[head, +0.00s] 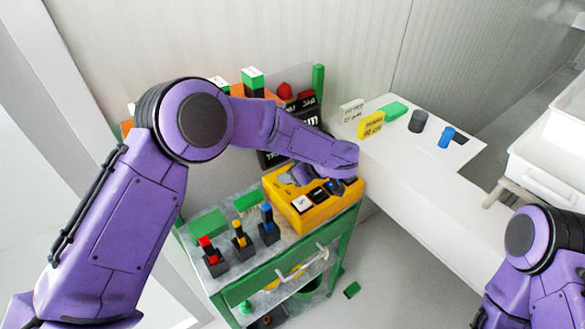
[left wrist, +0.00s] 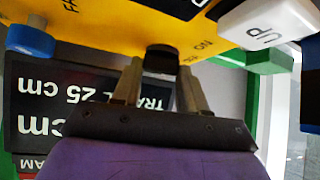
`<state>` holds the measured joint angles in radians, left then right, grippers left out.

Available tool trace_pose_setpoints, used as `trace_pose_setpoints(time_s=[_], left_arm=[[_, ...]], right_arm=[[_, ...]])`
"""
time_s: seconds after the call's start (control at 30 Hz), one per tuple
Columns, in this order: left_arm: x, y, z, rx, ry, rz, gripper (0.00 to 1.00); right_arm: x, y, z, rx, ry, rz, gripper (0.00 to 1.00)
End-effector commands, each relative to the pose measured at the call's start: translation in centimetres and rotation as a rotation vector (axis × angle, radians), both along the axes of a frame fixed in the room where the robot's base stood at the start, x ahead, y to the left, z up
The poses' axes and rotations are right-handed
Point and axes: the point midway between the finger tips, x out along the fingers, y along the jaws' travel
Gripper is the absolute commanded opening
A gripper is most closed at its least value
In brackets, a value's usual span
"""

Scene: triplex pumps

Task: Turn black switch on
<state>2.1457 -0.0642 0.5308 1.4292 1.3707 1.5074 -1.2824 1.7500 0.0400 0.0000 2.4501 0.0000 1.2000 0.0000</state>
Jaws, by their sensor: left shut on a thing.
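The yellow control box (head: 312,214) sits on the green cart's top in the head view, with a white key and dark and blue keys on it. My left gripper (head: 342,187) reaches over the box's right end. In the left wrist view the black switch (left wrist: 161,60) stands out from the yellow panel (left wrist: 110,35), beside a printed "ON". My left gripper (left wrist: 159,76) has one finger on each side of the switch and is shut on it. Which way the switch is set I cannot tell. My right gripper is out of the head view.
Red, yellow and blue joysticks (head: 240,238) stand left of the box on the cart. A white table (head: 430,190) to the right holds a yellow block (head: 371,125), a dark cylinder (head: 418,121) and a blue one (head: 446,137). A dark display (left wrist: 80,110) lies close to the gripper.

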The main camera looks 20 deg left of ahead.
Motion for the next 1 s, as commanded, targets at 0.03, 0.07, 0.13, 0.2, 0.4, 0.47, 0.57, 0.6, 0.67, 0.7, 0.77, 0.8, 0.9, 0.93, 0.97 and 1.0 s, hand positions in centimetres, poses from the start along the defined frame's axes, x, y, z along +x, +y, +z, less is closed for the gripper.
trace_pose_setpoints(time_s=[0.03, 0.07, 0.13, 0.2, 0.4, 0.47, 0.57, 0.6, 0.67, 0.7, 0.77, 0.8, 0.9, 0.93, 0.97, 1.0], left_arm=[[-0.1, 0.0, 0.0, 0.0, 0.008, 0.045, 0.12], [-0.1, 0.0, 0.0, 0.0, 0.007, 0.073, 0.12], [0.0, 0.0, -0.1, 0.0, 0.006, 0.139, 0.12], [0.1, 0.0, -0.2, 0.0, 0.007, 0.206, 0.12], [0.2, 0.0, -0.5, 0.0, 0.007, 0.397, 0.12], [0.3, 0.0, -0.6, 0.0, 0.008, 0.448, 0.12], [0.4, 0.0, -0.7, 0.0, 0.008, 0.533, 0.12], [0.4, 0.0, -0.7, 0.0, 0.008, 0.564, 0.12], [0.5, 0.0, -0.7, 0.0, 0.007, 0.607, 0.12], [0.5, 0.0, -0.7, 0.0, 0.007, 0.634, 0.12], [0.5, 0.0, -0.8, 0.0, 0.008, 0.671, 0.12], [0.5, 0.0, -0.7, 0.001, 0.007, 0.694, 0.12], [0.6, 0.0, -0.7, 0.0, 0.009, 0.741, 0.12], [0.6, -0.1, -0.7, 0.0, 0.009, 0.752, 0.12], [0.6, 0.0, -0.7, 0.0, 0.009, 0.765, 0.12], [0.6, 0.0, -0.7, 0.0, 0.009, 0.777, 0.12]], right_arm=[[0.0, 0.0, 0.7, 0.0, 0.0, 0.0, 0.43], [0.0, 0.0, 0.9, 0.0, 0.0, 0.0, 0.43], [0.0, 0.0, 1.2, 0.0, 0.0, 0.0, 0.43], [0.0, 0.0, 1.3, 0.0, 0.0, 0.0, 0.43], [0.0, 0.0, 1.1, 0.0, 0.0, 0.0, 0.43], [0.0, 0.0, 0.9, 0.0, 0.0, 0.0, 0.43], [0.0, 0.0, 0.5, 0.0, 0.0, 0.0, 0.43], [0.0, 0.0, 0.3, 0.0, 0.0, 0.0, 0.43], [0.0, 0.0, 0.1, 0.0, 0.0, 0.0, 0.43], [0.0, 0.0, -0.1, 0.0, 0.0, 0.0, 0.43], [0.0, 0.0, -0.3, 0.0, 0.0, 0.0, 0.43], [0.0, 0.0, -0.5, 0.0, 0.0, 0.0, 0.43], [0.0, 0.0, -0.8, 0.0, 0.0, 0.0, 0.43], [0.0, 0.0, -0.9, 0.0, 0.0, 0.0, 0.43], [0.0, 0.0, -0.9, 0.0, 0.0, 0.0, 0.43], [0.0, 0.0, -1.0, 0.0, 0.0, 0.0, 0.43]])
